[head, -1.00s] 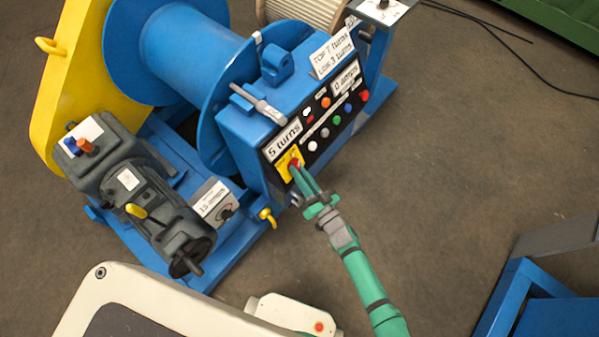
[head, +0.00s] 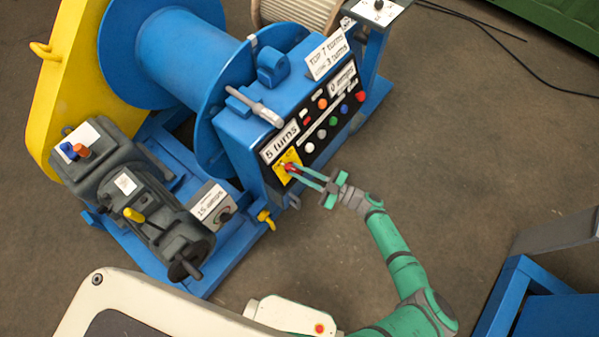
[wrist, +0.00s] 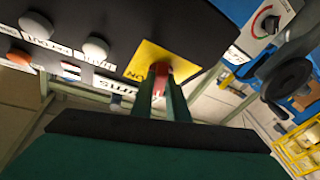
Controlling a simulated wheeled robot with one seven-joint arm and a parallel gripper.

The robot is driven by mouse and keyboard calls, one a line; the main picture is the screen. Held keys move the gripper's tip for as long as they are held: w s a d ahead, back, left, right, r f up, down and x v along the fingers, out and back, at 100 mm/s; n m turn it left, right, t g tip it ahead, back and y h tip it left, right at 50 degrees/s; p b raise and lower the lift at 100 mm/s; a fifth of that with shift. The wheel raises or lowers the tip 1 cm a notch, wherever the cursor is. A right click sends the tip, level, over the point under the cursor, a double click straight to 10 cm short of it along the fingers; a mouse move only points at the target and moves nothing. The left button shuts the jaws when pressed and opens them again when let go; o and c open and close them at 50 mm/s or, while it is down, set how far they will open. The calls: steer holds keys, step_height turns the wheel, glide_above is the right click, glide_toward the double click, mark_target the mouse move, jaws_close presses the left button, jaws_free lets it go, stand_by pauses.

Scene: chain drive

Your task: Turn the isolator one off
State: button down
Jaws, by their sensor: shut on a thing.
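The isolator is a red handle (head: 289,168) on a yellow plate (head: 281,173) at the lower left end of the black control panel. In the wrist view the red handle (wrist: 161,73) sits between my two green fingers, against the yellow plate (wrist: 152,56). My gripper (head: 292,170) reaches the panel from the right and is shut on the handle. "ON" is readable at the plate's edge in the wrist view. The fingers partly hide the handle, and its exact angle is hard to tell.
Several coloured buttons (head: 334,120) line the black panel beside the isolator. A sign reading "5 turns" (head: 279,143) is above it. A grey motor (head: 150,210) and a small dial box (head: 212,204) stand to the left.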

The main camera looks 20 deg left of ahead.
steer(key=shift+w+n+g+h, duration=0.15)
steer(key=shift+n+g+h, duration=0.1)
steer(key=shift+n+g, duration=0.95)
steer(key=shift+w+n+g+h, duration=0.1)
steer(key=shift+n+g+h, duration=0.35)
steer(key=shift+n, duration=1.25)
steer(key=shift+g, duration=0.35)
steer(key=c, duration=1.7)
jaws_free()
steer(key=d, duration=1)
steer(key=shift+w+d+r, duration=0.1)
steer(key=shift+w+d, duration=0.3)
